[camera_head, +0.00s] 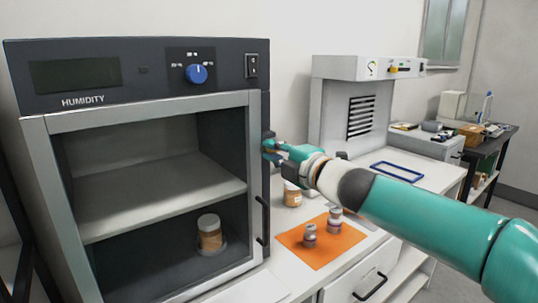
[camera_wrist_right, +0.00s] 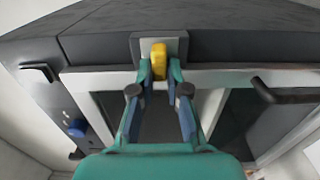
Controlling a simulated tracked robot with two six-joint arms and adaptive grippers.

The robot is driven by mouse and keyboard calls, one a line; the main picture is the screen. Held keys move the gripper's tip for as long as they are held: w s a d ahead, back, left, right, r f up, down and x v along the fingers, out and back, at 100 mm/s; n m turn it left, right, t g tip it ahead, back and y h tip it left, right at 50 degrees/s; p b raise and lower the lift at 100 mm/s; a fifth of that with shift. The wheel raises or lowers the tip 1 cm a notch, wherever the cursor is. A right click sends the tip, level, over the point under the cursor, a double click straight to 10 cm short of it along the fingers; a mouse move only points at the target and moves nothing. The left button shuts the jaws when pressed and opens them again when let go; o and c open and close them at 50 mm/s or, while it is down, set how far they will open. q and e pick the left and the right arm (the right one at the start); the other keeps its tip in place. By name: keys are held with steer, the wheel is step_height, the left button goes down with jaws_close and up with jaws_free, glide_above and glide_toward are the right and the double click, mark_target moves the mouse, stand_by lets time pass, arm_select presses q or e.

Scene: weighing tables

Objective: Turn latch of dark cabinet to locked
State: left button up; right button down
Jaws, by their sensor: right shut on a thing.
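The dark cabinet (camera_head: 140,75), labelled HUMIDITY, stands at the left in the head view. Its light-framed glass door (camera_head: 255,130) looks shut, with a dark handle (camera_head: 264,220) at its right edge. My right gripper (camera_head: 268,150) is at the cabinet's right side, by the upper door edge. In the right wrist view, my right gripper (camera_wrist_right: 159,70) has its fingertips closed around the yellow latch (camera_wrist_right: 159,56), which sits on a grey plate and lies along the picture's vertical. The fingers hide the latch in the head view. My left gripper is out of view.
A jar (camera_head: 209,234) stands inside the cabinet. Below my right arm are an orange mat (camera_head: 322,253) with small weights or jars, and another jar (camera_head: 292,194). A white device (camera_head: 345,105) and a blue frame (camera_head: 397,171) are farther right on the bench.

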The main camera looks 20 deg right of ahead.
steer(key=shift+a+f, duration=0.2)
steer(key=shift+f, duration=0.2)
steer(key=c, duration=1.2)
jaws_free()
steer(key=shift+s+r, duration=0.1)
steer(key=shift+o, duration=0.2)
steer(key=shift+r, duration=0.1)
steer(key=shift+d+r, duration=0.1)
steer(key=v, duration=1.2)
